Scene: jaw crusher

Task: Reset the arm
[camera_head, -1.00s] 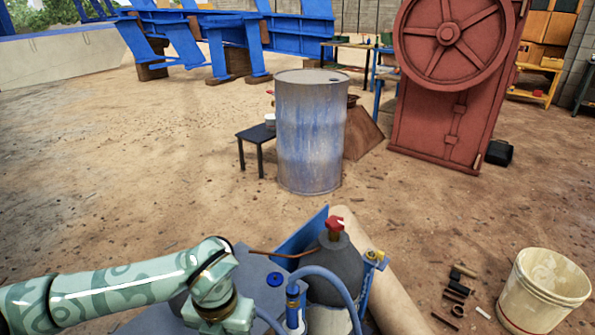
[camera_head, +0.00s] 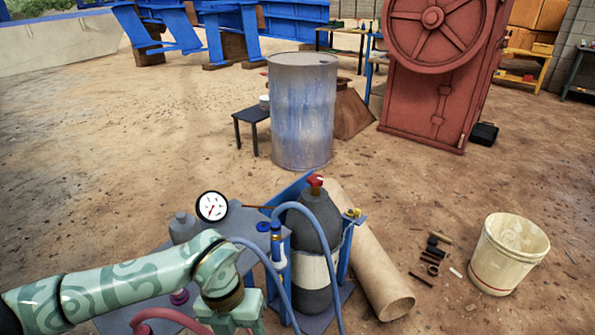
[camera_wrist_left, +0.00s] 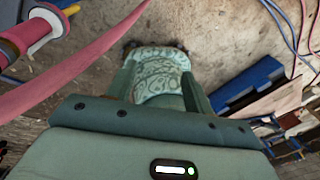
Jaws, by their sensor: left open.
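My left arm (camera_head: 130,285), pale green with a swirl pattern, comes in from the left in the head view. It bends down at the bottom, in front of a gas-bottle rig; its fingertips are below the picture there. In the left wrist view my left gripper (camera_wrist_left: 160,68) is open, its two green fingers apart. A patterned green part of my own body shows beyond and between them. I see nothing held. My right arm and gripper are not in view.
Close to my arm stand a grey gas cylinder (camera_head: 313,245), a round gauge (camera_head: 211,207) and blue and red hoses. A cardboard tube (camera_head: 372,255), small loose parts and a cream bucket (camera_head: 508,254) lie right. A drum (camera_head: 302,115) stands ahead. Ground at left is clear.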

